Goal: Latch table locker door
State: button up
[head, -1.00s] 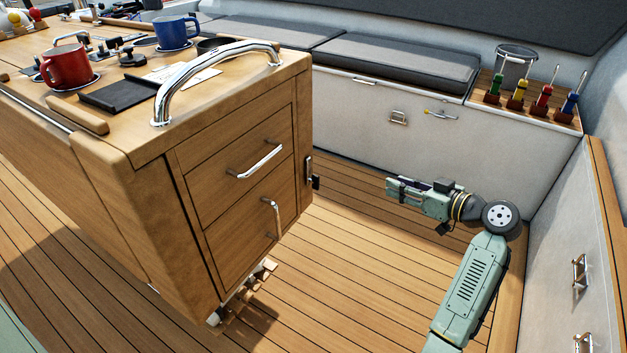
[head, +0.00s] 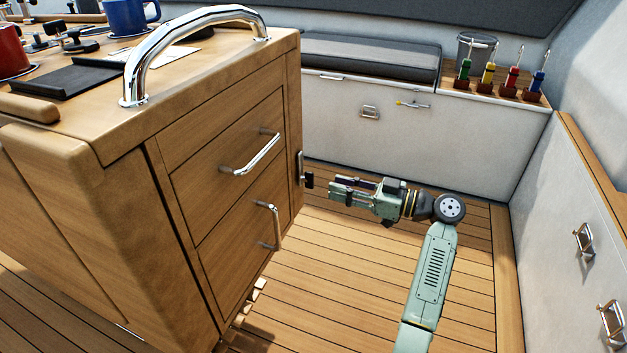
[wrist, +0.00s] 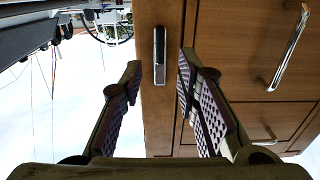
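The wooden table stands at the left of the head view. Its end face has an upper panel (head: 228,157) with a slanting bar handle and a lower panel (head: 238,246) with an upright bar handle; both look flush with the frame. A small metal and black latch fitting (head: 305,172) sits on the table's right edge. In the wrist view the fitting (wrist: 159,56) shows upright on a wooden post, between my fingertips and beyond them. My gripper (head: 333,190) is open and empty, pointing left, a short gap right of the fitting. I cannot tell the latch's state.
A chrome grab rail (head: 190,42) arches over the table top, near the red mug (head: 12,52) and blue mug (head: 128,14). A white bench (head: 350,135) lies behind and white lockers (head: 570,230) stand at right. Plank floor (head: 330,300) is clear around my arm.

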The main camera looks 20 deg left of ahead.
aim_at(306, 171)
jog(key=a, duration=0.7)
jog(key=shift+w, duration=0.1)
jog(key=shift+c, duration=0.5)
grip_shut()
